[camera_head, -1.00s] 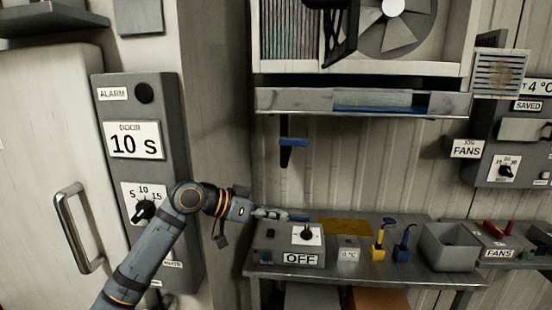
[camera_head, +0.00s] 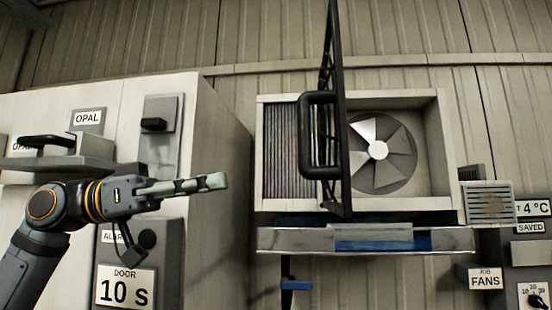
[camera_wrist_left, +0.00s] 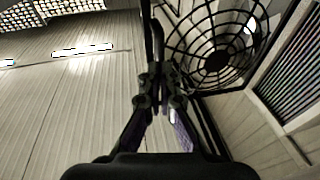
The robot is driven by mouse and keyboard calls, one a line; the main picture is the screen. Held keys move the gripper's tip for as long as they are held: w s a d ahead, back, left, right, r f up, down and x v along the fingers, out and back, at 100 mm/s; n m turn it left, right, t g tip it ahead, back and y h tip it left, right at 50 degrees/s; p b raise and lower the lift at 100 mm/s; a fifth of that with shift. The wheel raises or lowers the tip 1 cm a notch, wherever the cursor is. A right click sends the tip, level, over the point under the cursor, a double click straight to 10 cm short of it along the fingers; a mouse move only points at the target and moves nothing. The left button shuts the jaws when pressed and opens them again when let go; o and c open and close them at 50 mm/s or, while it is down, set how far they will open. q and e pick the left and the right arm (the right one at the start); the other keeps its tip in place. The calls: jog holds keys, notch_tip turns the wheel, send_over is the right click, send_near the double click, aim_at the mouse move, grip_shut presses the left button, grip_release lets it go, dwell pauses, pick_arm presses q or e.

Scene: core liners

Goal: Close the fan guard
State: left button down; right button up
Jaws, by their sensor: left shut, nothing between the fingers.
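The black fan guard (camera_head: 334,110) stands swung open, nearly edge-on in the head view, out in front of the fan unit. Its black bar handle (camera_head: 304,135) sticks out to the left. The grey-bladed fan (camera_head: 379,150) is uncovered to the right of the guard. In the left wrist view the guard's round wire grille (camera_wrist_left: 217,62) shows at the upper right. My left gripper (camera_head: 222,182) is shut and empty, pointing right. In the head view it appears left of the handle and a little lower, with a gap between. My right gripper is out of view.
The white fan housing (camera_head: 425,205) has a finned coil (camera_head: 286,150) at its left and a metal tray (camera_head: 290,240) below. A white cabinet (camera_head: 215,120) and the door timer box (camera_head: 165,285) stand behind my left arm.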

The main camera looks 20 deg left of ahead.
pick_arm(q)
jog(key=p+x, duration=0.8)
jog(key=x, duration=0.2)
jog(key=shift+d+r, duration=0.15)
jog(key=shift+d, duration=0.05)
jog(key=shift+p, duration=0.3)
